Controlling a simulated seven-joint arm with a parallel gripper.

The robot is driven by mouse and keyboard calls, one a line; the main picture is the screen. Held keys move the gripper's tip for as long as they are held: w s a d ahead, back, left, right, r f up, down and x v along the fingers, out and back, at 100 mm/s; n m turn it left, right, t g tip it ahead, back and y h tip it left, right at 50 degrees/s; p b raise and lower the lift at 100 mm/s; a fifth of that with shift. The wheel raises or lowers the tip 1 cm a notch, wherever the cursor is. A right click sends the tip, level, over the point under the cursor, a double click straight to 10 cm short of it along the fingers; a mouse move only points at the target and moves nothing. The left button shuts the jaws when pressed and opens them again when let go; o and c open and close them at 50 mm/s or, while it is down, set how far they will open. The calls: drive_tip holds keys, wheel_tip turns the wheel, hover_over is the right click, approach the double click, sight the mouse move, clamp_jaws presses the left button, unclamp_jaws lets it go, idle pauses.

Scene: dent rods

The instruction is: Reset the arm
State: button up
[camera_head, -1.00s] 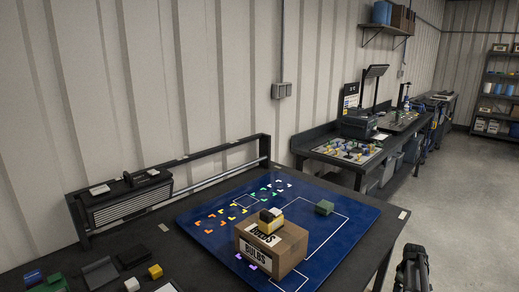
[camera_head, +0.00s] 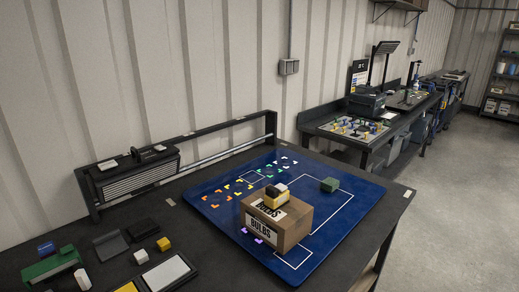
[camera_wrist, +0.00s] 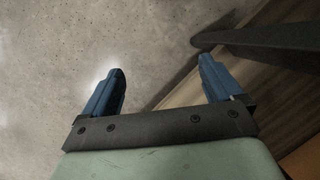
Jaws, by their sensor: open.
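My gripper (camera_wrist: 162,84) shows in the wrist view with its two blue fingers spread apart and nothing between them. Behind the fingers are a bare grey floor and, to the right, a brown surface with a dark bar in front of it. My gripper is out of the head view, where no part of my arm shows now.
A black workbench (camera_head: 150,225) holds a blue mat (camera_head: 335,225) with coloured corner marks. A cardboard box (camera_head: 276,224) labelled BULBS stands on the mat with small blocks on top. A green block (camera_head: 329,184) sits behind it. Several small items lie at the bench's front left.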

drive_tip(key=s+a+g, duration=0.1)
drive_tip(key=s+a, duration=0.1)
drive_tip(key=s, duration=0.4)
drive_tip(key=s+a+m+g, duration=0.1)
drive_tip(key=s+a, duration=0.2)
drive_tip(key=s, duration=0.3)
drive_tip(key=s+a+f, duration=0.1)
drive_tip(key=s+a, duration=0.1)
drive_tip(key=s, duration=0.5)
drive_tip(key=shift+a+m+g, duration=0.3)
drive_tip(key=shift+a+g, duration=0.1)
drive_tip(key=shift+s, duration=0.1)
